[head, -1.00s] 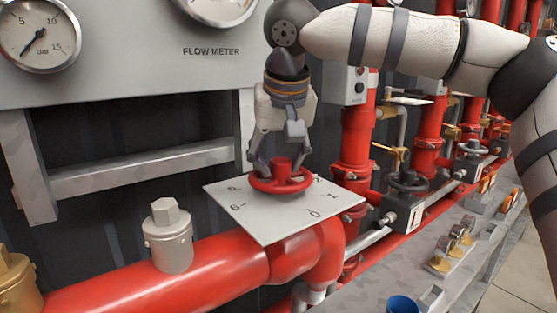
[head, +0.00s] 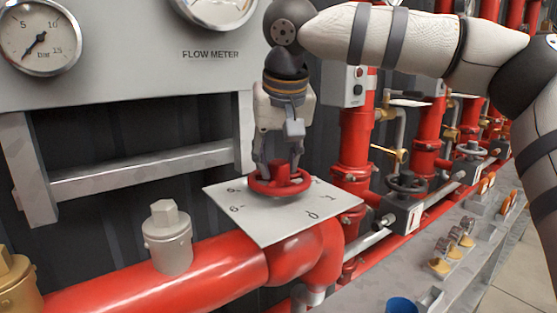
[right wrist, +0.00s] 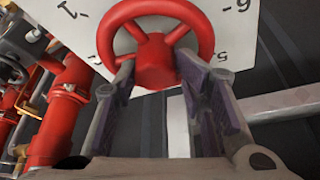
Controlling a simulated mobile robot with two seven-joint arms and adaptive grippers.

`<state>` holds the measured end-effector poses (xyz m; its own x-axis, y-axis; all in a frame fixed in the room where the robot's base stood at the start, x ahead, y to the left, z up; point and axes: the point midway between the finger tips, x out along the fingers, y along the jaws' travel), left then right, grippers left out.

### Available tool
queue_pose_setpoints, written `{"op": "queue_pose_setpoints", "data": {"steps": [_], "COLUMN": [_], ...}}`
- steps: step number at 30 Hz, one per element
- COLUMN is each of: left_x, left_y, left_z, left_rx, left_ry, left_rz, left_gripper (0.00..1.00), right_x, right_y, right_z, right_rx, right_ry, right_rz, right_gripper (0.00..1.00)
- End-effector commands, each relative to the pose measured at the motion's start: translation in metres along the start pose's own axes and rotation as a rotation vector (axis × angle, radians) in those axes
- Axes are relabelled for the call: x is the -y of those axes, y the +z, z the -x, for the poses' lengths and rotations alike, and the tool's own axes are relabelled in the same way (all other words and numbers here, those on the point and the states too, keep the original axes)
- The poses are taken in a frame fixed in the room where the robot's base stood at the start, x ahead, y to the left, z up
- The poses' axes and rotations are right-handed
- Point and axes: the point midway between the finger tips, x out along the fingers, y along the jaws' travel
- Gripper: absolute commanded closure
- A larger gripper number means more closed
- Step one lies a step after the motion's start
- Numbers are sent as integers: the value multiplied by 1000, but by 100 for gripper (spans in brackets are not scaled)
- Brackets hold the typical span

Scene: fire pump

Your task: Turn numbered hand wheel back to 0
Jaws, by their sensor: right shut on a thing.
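The red hand wheel (head: 278,186) sits on a pale square plate (head: 262,222) marked with numbers around it. In the head view the 0 is at the plate's front right and the 6 at its left. My right gripper (head: 276,170) comes down from above onto the wheel. In the right wrist view its two fingers (right wrist: 155,70) are on either side of the wheel's hub (right wrist: 155,62), shut on the wheel. The wheel and part of the plate (right wrist: 232,40) show there. I cannot make out a pointer mark on the wheel. My left gripper is not in view.
A grey panel with gauges (head: 38,42) stands behind, at the left. A thick red pipe (head: 165,280) with a grey capped fitting (head: 168,240) runs in front. Red pumps (head: 354,145) and valves crowd the right side. A blue cup (head: 402,306) is at the bottom edge.

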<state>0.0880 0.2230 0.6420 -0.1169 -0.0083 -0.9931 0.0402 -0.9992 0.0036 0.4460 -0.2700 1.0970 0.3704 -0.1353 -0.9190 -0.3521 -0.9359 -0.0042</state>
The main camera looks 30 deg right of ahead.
Motion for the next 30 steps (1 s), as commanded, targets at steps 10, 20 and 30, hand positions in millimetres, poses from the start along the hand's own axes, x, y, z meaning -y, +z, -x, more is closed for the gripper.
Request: {"op": "queue_pose_setpoints", "data": {"steps": [10, 20, 30], "left_x": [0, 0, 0], "left_y": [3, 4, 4], "left_z": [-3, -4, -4], "left_rx": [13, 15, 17], "left_ry": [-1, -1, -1], "left_rz": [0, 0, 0], "left_gripper": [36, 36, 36], "right_x": [0, 2, 2], "right_y": [3, 0, 0], "right_z": [-15, -17, -18], "right_rx": [26, 20, 23], "right_ry": [154, 365, 429], "right_rz": [-319, -802, -961], "right_gripper": [100, 100, 100]}}
